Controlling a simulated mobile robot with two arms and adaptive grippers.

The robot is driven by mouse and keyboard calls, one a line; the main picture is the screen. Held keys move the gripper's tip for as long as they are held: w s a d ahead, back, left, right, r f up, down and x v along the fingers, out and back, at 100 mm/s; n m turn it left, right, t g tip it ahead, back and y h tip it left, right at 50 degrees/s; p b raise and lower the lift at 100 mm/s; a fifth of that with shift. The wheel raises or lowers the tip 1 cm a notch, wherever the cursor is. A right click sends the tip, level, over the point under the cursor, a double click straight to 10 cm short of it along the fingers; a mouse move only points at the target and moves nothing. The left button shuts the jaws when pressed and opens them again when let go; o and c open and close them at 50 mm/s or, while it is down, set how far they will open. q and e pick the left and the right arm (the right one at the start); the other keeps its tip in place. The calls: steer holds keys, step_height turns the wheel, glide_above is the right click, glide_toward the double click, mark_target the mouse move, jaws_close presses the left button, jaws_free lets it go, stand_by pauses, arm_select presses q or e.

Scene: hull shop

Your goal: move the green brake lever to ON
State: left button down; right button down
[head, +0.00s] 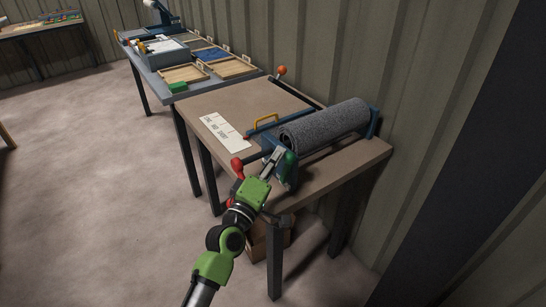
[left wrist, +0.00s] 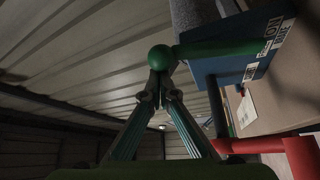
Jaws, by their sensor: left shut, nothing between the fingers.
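The green brake lever shows in the head view as a green knob (head: 291,156) on the blue end block (head: 289,176) of the roller stand. In the left wrist view its round knob (left wrist: 161,58) and green rod (left wrist: 225,47) stick out from the blue block (left wrist: 262,50), which bears white labels. My left gripper (head: 278,154) is shut and empty, with its fingertips at the knob. In the left wrist view the closed fingertips (left wrist: 158,82) meet just at the knob; I cannot tell whether they touch it. The right gripper is not in view.
A grey roll (head: 325,124) lies in the stand on the brown table (head: 352,155). A red handle (head: 237,167) is close beside my left gripper. A yellow handle (head: 265,120) and white card (head: 222,132) lie behind. A second table with trays (head: 184,73) stands farther back.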

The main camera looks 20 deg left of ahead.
mark_target(293, 162)
arm_select(q)
steer(key=shift+s+d+f+m, duration=0.3)
steer(key=shift+s+d+m, duration=0.2)
steer(key=shift+d+m, duration=0.2)
steer(key=shift+s+d+f, duration=0.3)
steer(key=shift+s+d, duration=0.15)
steer(key=shift+d, duration=0.1)
steer(key=shift+s+d+f, duration=0.25)
steer(key=shift+s+d, duration=0.2)
steer(key=shift+d, duration=0.1)
steer(key=shift+s+d+f, duration=0.5)
steer(key=shift+d+f, duration=0.1)
steer(key=shift+f, duration=0.2)
